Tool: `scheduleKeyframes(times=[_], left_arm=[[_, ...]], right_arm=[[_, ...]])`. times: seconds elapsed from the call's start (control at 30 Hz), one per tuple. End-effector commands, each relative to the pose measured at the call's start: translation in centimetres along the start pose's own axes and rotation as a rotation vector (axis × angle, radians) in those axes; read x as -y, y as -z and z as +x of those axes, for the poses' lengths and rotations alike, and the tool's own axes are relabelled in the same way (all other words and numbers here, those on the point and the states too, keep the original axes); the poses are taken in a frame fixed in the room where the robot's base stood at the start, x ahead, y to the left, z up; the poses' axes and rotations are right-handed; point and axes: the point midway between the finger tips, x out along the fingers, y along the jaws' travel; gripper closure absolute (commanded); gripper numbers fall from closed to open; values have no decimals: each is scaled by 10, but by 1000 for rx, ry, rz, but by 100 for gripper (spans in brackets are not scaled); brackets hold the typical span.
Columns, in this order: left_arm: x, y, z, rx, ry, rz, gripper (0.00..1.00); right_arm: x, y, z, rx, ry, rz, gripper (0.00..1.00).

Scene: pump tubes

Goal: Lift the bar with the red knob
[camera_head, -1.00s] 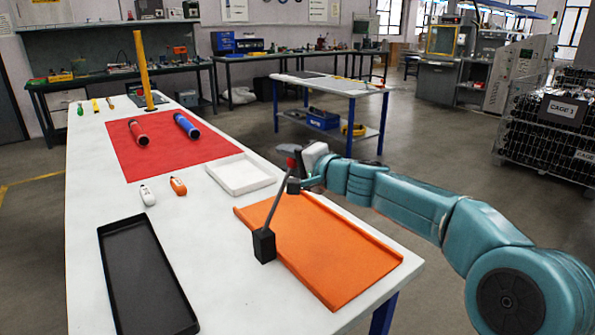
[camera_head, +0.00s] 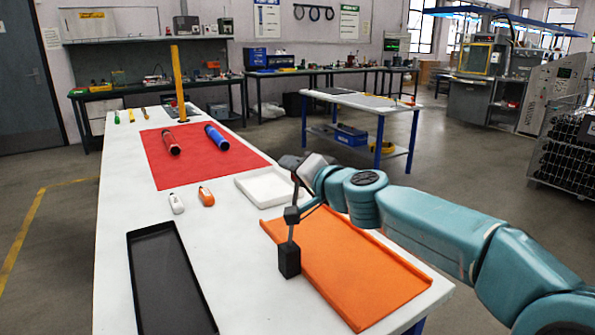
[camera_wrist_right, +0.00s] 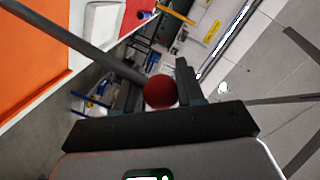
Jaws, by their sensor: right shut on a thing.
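A grey bar (camera_head: 291,234) rises from a black block (camera_head: 289,260) on the white table, at the left edge of the orange tray. It stands nearly upright in the head view. Its red knob (camera_wrist_right: 160,92) shows in the right wrist view, between the two dark fingers of my right gripper (camera_wrist_right: 160,88), which is shut on it. The bar (camera_wrist_right: 85,48) runs from the knob to the upper left there. In the head view my right gripper (camera_head: 295,200) is at the bar's upper part, and the knob is hidden. My left gripper is not in view.
The orange tray (camera_head: 350,270) lies under my right arm. A black tray (camera_head: 172,285) is to the left, a white tray (camera_head: 268,187) behind. Two small bottles, white (camera_head: 176,203) and orange (camera_head: 206,196), stand near a red mat (camera_head: 200,166) with red and blue tubes.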

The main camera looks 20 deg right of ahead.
Motion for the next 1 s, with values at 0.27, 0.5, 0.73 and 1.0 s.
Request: scheduleKeyframes(times=[0.27, 0.5, 0.73, 1.0], left_arm=[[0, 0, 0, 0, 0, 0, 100], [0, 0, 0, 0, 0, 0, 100], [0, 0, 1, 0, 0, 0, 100], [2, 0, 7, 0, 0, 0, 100]], right_arm=[[-1, -9, 2, 23, 0, 2, 46], [-1, -6, 1, 14, 0, 2, 38], [0, -3, -3, 9, 1, 1, 38], [-1, -2, -57, 5, 2, 2, 38]])
